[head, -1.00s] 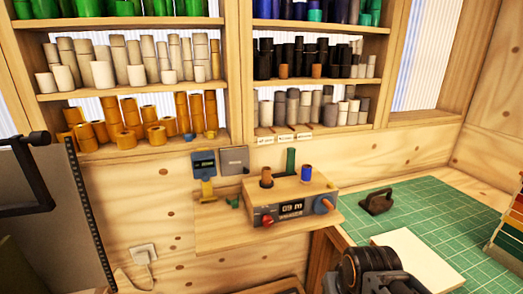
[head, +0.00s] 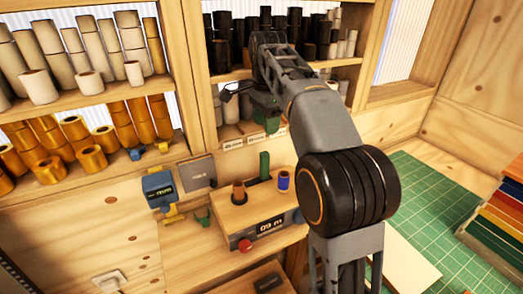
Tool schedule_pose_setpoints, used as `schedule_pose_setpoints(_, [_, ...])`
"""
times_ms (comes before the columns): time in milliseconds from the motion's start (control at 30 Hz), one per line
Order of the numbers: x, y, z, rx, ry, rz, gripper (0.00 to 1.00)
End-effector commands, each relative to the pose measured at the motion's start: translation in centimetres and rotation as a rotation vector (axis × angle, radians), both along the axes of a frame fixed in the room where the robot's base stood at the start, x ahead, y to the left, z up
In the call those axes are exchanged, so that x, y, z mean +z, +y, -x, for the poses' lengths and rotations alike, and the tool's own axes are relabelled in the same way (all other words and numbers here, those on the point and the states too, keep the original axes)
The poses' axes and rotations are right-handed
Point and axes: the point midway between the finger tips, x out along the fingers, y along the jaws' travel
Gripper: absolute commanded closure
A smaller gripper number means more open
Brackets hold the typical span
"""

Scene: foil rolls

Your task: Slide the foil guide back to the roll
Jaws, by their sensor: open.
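My gripper (head: 252,106) is at the far end of my raised arm, in front of the right shelf unit with the black and grey rolls. It is open, small and partly hidden by the arm. A dark green piece (head: 270,122) shows just below it at the shelf edge; I cannot tell what it is or whether they touch. I cannot tell which piece is the foil guide.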

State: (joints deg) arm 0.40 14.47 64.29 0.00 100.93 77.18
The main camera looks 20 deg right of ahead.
Motion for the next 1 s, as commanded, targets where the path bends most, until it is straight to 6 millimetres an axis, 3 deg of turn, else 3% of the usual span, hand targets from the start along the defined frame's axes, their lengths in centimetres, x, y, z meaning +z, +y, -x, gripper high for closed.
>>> schedule_pose_setpoints(167, [-1.1,0.4,-0.3,-0.023,0.008,0.0,0.52])
schedule_pose_setpoints(700, [-10.7,0.5,-0.2,-0.019,0.007,0.0,0.52])
schedule_pose_setpoints(1000, [-13.1,0.4,-0.2,-0.02,0.007,0.0,0.52])
